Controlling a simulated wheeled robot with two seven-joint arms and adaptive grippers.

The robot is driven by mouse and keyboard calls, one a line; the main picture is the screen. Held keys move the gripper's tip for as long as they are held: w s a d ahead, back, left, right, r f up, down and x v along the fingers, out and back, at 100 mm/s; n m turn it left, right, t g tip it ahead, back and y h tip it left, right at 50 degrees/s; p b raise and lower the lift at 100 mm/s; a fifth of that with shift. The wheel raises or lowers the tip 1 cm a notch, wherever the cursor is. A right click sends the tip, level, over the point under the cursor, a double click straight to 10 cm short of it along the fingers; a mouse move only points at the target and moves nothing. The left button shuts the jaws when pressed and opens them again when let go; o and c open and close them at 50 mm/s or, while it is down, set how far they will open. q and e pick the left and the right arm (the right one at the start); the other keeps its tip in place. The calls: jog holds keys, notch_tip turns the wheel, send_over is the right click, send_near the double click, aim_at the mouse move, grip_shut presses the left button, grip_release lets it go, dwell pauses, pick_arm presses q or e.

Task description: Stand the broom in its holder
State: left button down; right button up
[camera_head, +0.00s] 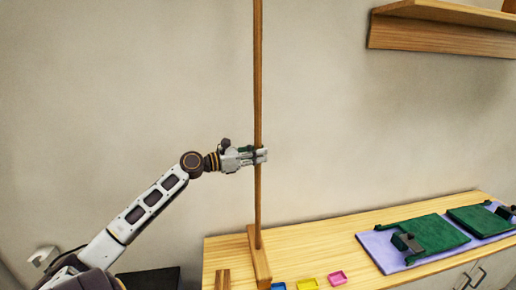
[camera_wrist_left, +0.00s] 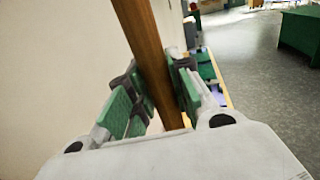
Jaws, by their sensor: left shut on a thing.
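The broom's long wooden handle (camera_head: 258,80) stands nearly upright in the head view, and its top runs out of the picture. My left gripper (camera_head: 262,156) is shut around the handle at about mid-picture. The wrist view shows the handle (camera_wrist_left: 145,45) between the green-padded fingers. At the handle's lower end is a wooden block (camera_head: 259,262) at the table's left part. I cannot tell whether this block is the broom's head or part of the holder. A second small wooden piece (camera_head: 222,281) stands to its left, cut off by the picture's edge. My right gripper is not in view.
A wooden table (camera_head: 320,235) runs along the wall. Small yellow (camera_head: 307,284) and pink (camera_head: 337,278) trays lie right of the block. A lilac mat (camera_head: 375,242) holds green boards (camera_head: 432,234). A wooden shelf (camera_head: 440,36) juts out at upper right.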

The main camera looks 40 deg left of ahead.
aim_at(258, 166)
pick_arm(q)
jog(key=shift+f, duration=0.35)
jog(key=shift+f, duration=0.1)
notch_tip(258, 166, down, 4)
jog(key=shift+r, duration=0.25)
dwell(0.5)
jog(key=c, duration=1.7)
grip_release()
jog(key=shift+f, duration=0.25)
jog(key=o, duration=0.4)
